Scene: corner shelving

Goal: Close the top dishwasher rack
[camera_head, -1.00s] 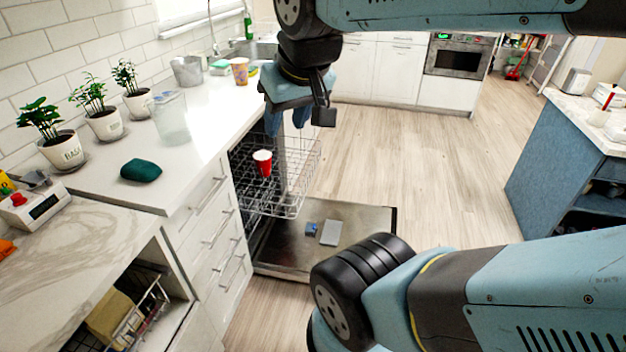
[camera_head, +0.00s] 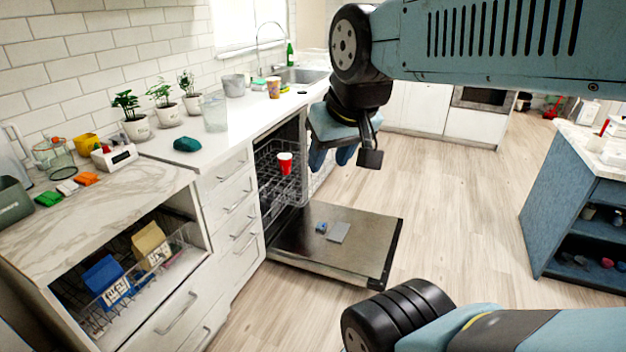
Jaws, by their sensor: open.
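The top dishwasher rack (camera_head: 270,172) is a wire basket at the dishwasher opening under the counter. It now sits mostly inside, and its right part is partly hidden by shadow and the cabinet edge. A red cup (camera_head: 285,163) stands in it. The dishwasher door (camera_head: 345,258) is folded down flat, with a small blue item (camera_head: 321,227) and a grey block (camera_head: 339,232) on it.
The white counter (camera_head: 225,130) runs above the dishwasher. Drawers with handles (camera_head: 240,205) are left of the opening. A lower-left wire basket (camera_head: 100,300) holds blue and tan bags. A blue island (camera_head: 575,220) stands at right. The wooden floor between is clear.

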